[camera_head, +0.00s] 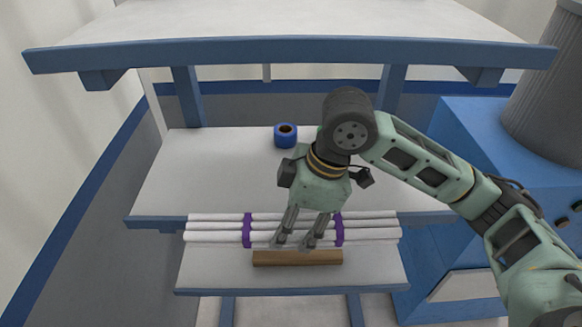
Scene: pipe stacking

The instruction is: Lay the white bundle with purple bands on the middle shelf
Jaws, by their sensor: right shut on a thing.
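The white bundle (290,228) is several white pipes lying side by side, held by two purple bands (247,230). It lies level, left to right, across the front edge of the middle shelf (220,170) in the head view, overlapping that edge and the lower shelf behind it. Whether it touches either shelf cannot be told. My right gripper (297,243) reaches down from above and is shut on the bundle between the bands. Its fingertips partly cover the pipes. My left gripper is not in view.
A blue tape roll (286,135) stands at the back of the middle shelf, whose surface is otherwise largely clear. A brown block (298,258) is on the lower shelf (375,270). The top shelf (290,50) overhangs. A blue cabinet (480,125) stands at the right.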

